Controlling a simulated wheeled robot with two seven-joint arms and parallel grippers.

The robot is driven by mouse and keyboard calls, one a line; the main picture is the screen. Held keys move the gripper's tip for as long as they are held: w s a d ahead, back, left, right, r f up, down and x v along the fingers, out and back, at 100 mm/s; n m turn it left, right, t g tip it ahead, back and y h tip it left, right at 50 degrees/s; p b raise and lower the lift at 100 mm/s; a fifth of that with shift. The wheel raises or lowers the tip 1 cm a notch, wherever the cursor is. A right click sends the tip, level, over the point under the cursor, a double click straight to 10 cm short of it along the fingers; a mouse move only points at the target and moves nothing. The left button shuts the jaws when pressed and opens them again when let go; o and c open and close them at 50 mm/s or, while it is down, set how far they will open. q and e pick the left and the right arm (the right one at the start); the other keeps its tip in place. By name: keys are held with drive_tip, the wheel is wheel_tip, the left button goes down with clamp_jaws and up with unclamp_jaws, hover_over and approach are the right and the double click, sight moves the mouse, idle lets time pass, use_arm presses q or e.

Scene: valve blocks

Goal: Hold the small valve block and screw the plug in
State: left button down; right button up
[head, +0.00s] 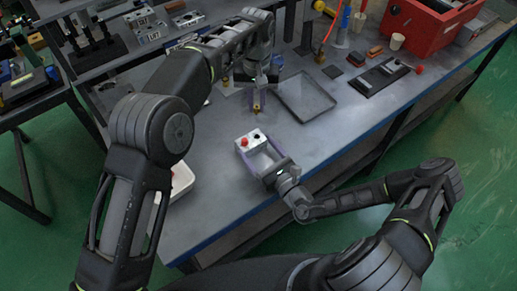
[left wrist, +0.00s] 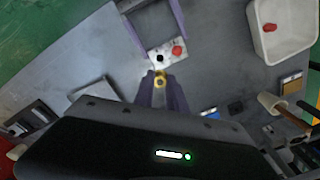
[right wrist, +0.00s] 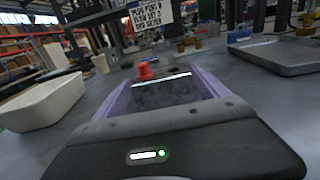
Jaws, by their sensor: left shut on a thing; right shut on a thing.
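The small valve block (head: 254,134), pale on top with a red cap (left wrist: 177,50) and a dark hole (left wrist: 159,58), is held above or on the bench by my right gripper (head: 258,155). In the right wrist view the block (right wrist: 162,92) fills the space between the purple fingers. My left gripper (head: 257,101) points down, shut on a brass plug (left wrist: 161,80). The plug is apart from the block, farther back on the bench in the head view. In the left wrist view it appears just below the block's hole. The height gap is unclear.
A shallow grey tray (head: 305,97) lies right of my left gripper. A white bin (left wrist: 285,42) holding a red piece stands on the other side of the block. A red toolbox (head: 425,30) and a dark fixture (head: 379,78) stand farther right. Bench is clear around the block.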

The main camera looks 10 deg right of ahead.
drive_tip(key=c, duration=1)
use_arm(q)
drive_tip(key=shift+f, duration=2.55)
